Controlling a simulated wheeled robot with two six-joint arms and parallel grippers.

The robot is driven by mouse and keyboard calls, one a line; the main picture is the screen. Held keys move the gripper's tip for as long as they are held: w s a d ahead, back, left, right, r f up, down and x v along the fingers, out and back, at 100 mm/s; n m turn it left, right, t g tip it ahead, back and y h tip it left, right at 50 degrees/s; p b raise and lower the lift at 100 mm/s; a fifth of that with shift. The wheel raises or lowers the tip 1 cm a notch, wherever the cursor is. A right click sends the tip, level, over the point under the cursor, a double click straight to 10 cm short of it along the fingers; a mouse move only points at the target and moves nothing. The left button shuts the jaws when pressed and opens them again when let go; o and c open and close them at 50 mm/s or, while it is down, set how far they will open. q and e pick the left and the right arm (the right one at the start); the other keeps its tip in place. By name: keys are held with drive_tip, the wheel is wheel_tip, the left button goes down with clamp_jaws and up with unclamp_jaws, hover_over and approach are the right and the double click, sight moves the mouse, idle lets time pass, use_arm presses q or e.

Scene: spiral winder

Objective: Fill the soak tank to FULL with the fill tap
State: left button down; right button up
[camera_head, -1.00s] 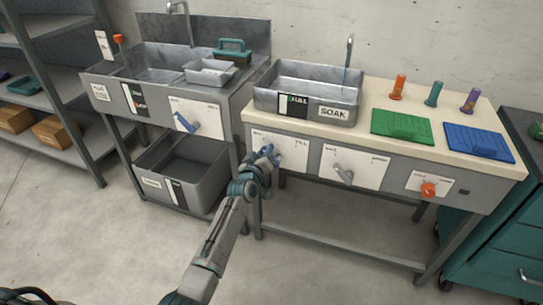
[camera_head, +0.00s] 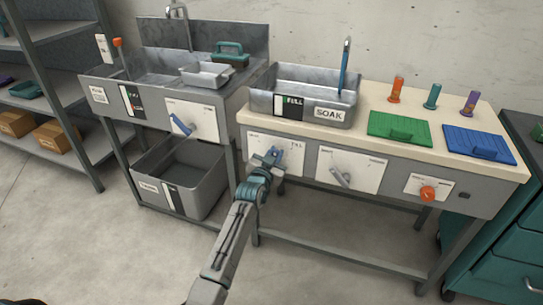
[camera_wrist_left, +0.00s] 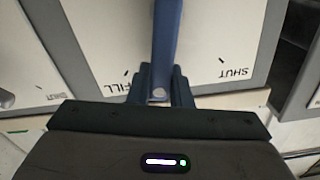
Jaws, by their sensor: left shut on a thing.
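The grey metal soak tank (camera_head: 260,100) sits on the left of the bench, with a SOAK label and a black gauge (camera_head: 288,107) marked FULL. The gauge's exact level is too small to read. A blue stream (camera_head: 344,75) falls from the spout above into the tank. My left gripper (camera_head: 274,157) is shut on the blue fill tap lever on the white panel below the tank. In the left wrist view the lever (camera_wrist_left: 168,35) runs between the fingers, its end between the SHUT and FILL marks, nearer FILL. My right gripper is out of view.
A grey lever (camera_head: 342,177) and an orange knob (camera_head: 428,193) are on panels to the right. Green (camera_head: 398,129) and blue (camera_head: 479,142) boards lie on the bench. A sink (camera_head: 150,72) with its own blue lever (camera_head: 181,124) stands left.

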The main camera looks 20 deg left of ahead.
use_arm(q)
drive_tip(key=shift+d+f+m, duration=0.2)
drive_tip(key=shift+d+m, duration=0.1)
drive_tip(key=shift+m, duration=0.3)
drive_tip(key=c, duration=1.3)
unclamp_jaws()
drive_tip(key=shift+s, duration=0.15)
drive_tip(key=s, duration=1)
drive_tip(key=shift+s+a, duration=0.15)
drive_tip(key=shift+s, duration=0.15)
